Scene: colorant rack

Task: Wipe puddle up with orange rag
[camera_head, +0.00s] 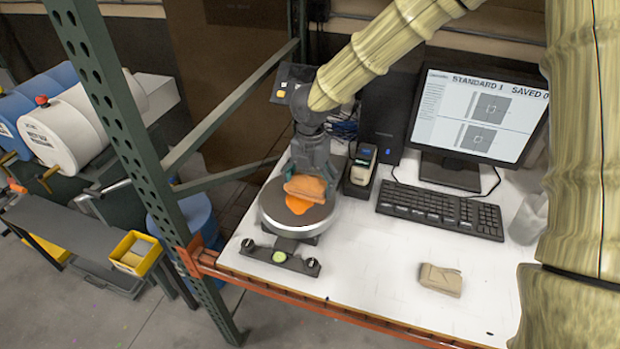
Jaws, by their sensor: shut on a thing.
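My gripper (306,176) points down over the round dark plate (322,217) of a scale on the white table. It is shut on a folded orange-tan rag (304,188). The rag is over the plate, at the far edge of the visible part of a bright orange puddle (298,204). The puddle shows in front of the rag, and part of it may be hidden under the rag. I cannot tell whether the rag touches the plate.
A second folded tan rag (441,280) lies on the white table (380,270). A small device (361,168), a keyboard (440,211) and a monitor (478,115) stand right of the scale. A green rack post (140,160) rises at the left. The table's front middle is clear.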

